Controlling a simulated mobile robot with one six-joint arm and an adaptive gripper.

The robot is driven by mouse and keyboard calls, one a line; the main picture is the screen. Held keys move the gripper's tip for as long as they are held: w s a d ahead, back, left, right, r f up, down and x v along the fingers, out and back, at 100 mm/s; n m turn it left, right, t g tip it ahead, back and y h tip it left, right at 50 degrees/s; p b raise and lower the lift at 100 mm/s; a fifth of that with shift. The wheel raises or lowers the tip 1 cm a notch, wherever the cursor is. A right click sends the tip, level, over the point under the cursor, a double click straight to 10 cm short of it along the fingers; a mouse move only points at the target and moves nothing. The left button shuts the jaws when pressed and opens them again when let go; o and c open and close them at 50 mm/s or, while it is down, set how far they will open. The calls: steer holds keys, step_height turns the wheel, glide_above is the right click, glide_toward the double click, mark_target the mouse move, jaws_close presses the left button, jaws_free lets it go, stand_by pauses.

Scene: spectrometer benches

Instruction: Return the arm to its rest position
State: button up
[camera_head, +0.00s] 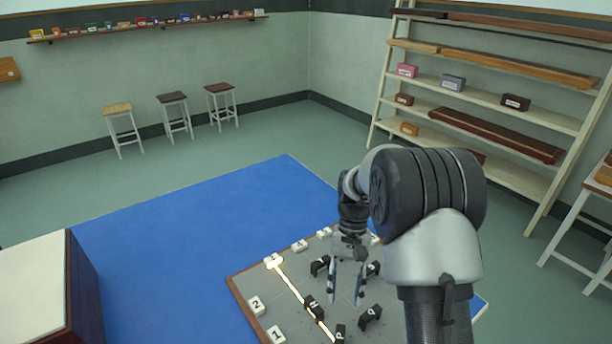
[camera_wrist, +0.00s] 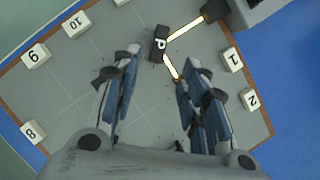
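My gripper (camera_head: 346,298) points down over the grey board (camera_head: 287,330). Its two fingers are spread, with nothing seen between them in the head view. In the wrist view my gripper (camera_wrist: 163,58) also shows its fingers apart, with a black block lettered P (camera_wrist: 159,43) just past the fingertips. The fingers seem to hang above the board; the exact height cannot be told. My arm is bent forward and covers the board's right part in the head view.
Several black blocks, such as one (camera_head: 312,306) on a bright beam, stand around my gripper. White number tiles, such as 2 (camera_head: 256,305) and 9 (camera_wrist: 35,56), line the board's edge. A shelf rack (camera_head: 490,97) stands at right. The blue mat (camera_head: 200,235) is bare to the left.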

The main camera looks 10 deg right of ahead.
steer(key=s+a+r+n+t, duration=0.15)
steer(key=s+r, duration=0.25)
steer(key=r, duration=0.4)
steer(key=s+d+r+t, duration=0.1)
steer(key=s+r+t, duration=0.2)
steer(key=s+r, duration=0.35)
steer(key=s+r+n+t+h, duration=0.1)
steer(key=s+r+t, duration=0.3)
steer(key=s, duration=0.8)
steer(key=shift+s+a+r+n, duration=0.35)
steer(key=shift+a+r+n, duration=0.1)
